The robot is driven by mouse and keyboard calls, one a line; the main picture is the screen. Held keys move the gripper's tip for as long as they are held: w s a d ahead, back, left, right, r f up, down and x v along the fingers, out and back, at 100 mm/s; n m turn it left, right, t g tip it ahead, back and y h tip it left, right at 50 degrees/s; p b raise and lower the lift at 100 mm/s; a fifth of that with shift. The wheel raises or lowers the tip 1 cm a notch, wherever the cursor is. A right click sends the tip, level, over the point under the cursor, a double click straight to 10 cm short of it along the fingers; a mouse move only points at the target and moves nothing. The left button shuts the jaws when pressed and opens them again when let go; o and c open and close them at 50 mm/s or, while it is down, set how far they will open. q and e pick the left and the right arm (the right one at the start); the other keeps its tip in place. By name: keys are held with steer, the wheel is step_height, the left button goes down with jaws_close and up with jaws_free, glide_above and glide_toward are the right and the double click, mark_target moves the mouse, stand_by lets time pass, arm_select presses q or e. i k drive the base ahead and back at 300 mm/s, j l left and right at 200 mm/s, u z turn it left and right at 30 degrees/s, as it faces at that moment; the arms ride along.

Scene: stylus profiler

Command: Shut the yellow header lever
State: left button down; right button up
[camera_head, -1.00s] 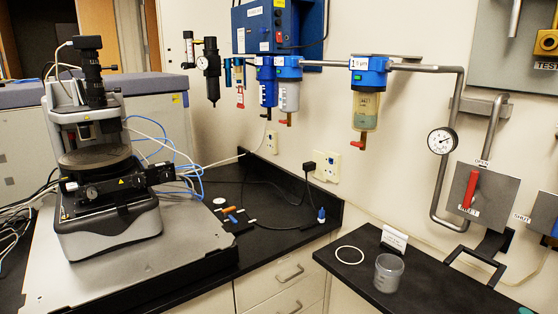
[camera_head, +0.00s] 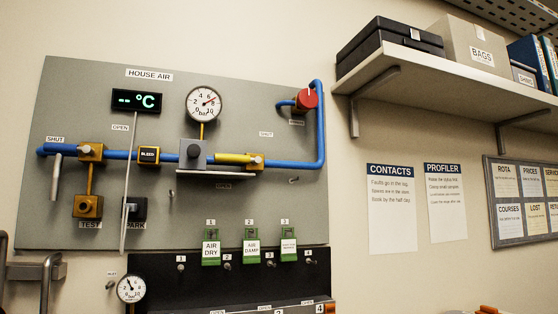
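The yellow header lever (camera_head: 234,158) is on the grey HOUSE AIR board (camera_head: 290,225) on the wall. It lies nearly level along the blue pipe (camera_head: 290,165), pointing left from its brass valve body (camera_head: 256,161). Neither of my grippers is in view, and nothing is touching the lever.
A pressure gauge (camera_head: 204,104) and a grey block (camera_head: 193,153) are left of the lever. A red knob (camera_head: 307,98) is at the upper right. A shelf (camera_head: 430,72) juts out at the right.

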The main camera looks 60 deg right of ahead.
mark_target(228, 158)
steer(key=z, duration=1.6)
